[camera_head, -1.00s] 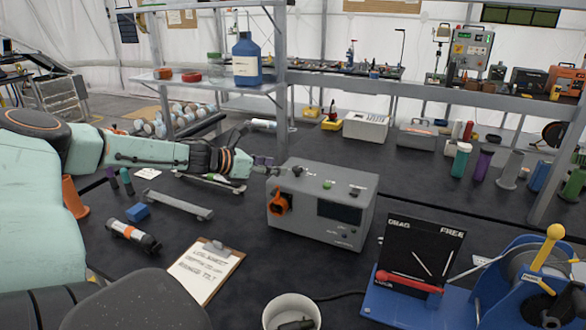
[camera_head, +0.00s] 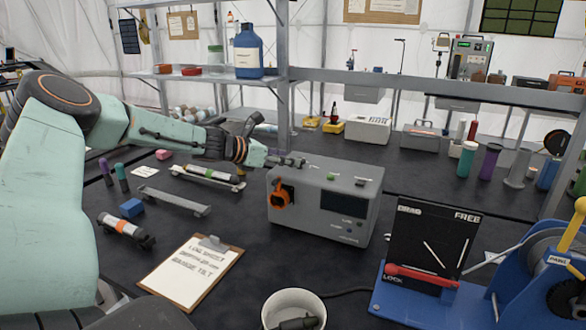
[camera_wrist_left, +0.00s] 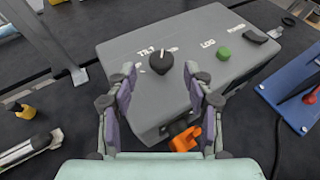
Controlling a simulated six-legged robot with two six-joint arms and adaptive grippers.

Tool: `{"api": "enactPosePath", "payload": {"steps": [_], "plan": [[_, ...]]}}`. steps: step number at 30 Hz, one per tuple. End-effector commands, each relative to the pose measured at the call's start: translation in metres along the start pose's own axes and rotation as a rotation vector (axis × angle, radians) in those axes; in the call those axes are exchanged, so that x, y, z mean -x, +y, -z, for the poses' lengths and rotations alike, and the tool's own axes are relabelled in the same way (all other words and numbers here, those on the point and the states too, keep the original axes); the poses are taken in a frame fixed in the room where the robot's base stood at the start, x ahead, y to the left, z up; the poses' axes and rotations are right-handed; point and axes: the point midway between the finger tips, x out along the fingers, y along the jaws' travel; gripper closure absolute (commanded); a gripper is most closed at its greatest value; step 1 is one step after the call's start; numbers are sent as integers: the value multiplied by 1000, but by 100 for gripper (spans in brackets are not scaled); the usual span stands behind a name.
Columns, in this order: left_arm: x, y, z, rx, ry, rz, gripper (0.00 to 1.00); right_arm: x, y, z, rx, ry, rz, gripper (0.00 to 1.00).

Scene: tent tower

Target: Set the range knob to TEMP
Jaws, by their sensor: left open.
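The grey instrument box (camera_head: 325,200) stands on the dark table. In the left wrist view, its top (camera_wrist_left: 190,32) carries a black range knob (camera_wrist_left: 160,62). A white label beside the knob seems to start with "TIL"; I see no readable TEMP mark. A green button (camera_wrist_left: 223,54) sits by "LOG" and a black switch (camera_wrist_left: 255,35) by the power label. My left gripper (camera_head: 292,162) is over the box's top left part. In the left wrist view its open fingers (camera_wrist_left: 160,78) lie either side of the knob. Contact cannot be told. My right gripper is not in view.
An orange part (camera_head: 279,198) is on the box's front face. A clipboard (camera_head: 190,275) lies in front left, a white cup (camera_head: 270,310) in front. A blue-based device (camera_head: 425,305) stands at right. A shelf post (camera_head: 283,110) rises behind the box.

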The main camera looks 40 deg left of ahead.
Motion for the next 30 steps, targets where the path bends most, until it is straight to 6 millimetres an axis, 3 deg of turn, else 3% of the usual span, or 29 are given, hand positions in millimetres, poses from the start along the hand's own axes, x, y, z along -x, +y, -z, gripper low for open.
{"api": "enactPosePath", "payload": {"steps": [9,23,30], "plan": [[-25,0,2,-3,2,-1,48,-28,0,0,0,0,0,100],[-31,0,-1,-2,-2,0,48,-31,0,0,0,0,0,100],[-31,0,-1,-1,-2,0,67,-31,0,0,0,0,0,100]]}}
